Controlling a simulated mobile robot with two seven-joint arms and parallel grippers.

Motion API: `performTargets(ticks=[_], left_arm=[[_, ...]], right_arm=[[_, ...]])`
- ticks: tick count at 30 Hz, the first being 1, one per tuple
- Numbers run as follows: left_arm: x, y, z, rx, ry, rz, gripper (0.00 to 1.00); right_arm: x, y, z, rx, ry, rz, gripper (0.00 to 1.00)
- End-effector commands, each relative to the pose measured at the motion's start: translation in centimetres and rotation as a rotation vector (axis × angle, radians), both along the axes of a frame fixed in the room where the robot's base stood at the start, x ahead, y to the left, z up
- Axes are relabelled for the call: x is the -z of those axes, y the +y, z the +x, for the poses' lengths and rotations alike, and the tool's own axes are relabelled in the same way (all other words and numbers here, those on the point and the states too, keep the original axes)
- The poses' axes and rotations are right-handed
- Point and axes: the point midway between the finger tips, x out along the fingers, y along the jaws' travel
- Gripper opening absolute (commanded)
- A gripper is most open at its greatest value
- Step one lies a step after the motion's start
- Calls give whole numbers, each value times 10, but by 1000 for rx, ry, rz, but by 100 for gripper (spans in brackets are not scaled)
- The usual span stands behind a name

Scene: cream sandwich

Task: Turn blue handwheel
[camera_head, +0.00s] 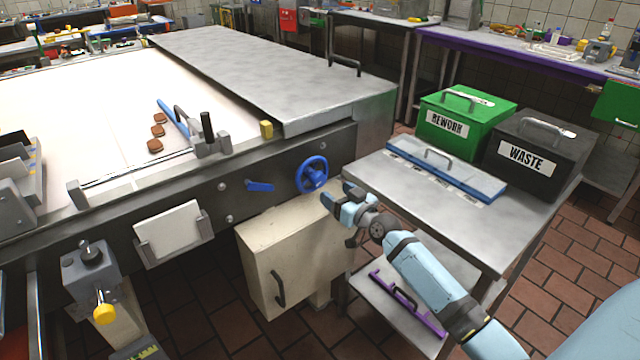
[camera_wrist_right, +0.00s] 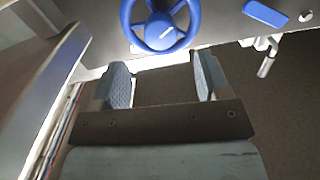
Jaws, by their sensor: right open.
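The blue handwheel (camera_head: 312,174) is mounted on the dark front side of the conveyor machine, near its right end. It also shows at the top of the right wrist view (camera_wrist_right: 160,31), ahead of the fingers, with its hub and spokes visible and its upper rim cut off. My right gripper (camera_head: 334,192) is just right of and below the wheel in the head view. In the right wrist view its two fingers (camera_wrist_right: 162,85) are spread apart with nothing between them, and the wheel lies beyond their tips. My left gripper is not in view.
A blue lever (camera_head: 260,186) sits left of the wheel. A cream cabinet (camera_head: 290,250) stands below. Brown patties (camera_head: 156,145) lie on the belt.

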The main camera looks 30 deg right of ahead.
Motion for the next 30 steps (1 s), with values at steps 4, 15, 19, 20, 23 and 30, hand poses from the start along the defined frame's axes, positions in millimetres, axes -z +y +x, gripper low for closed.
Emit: performTargets(ticks=[4,15,19,20,23,30], left_arm=[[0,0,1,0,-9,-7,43],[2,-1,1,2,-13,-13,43],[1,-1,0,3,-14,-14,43],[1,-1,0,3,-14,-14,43],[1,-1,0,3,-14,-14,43],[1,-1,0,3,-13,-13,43]], right_arm=[[1,2,33,1,-2,3,69],[1,6,74,0,0,1,69],[0,6,76,0,0,1,69],[0,6,76,0,0,1,69],[0,6,76,0,0,2,69],[0,6,76,0,0,2,23]])
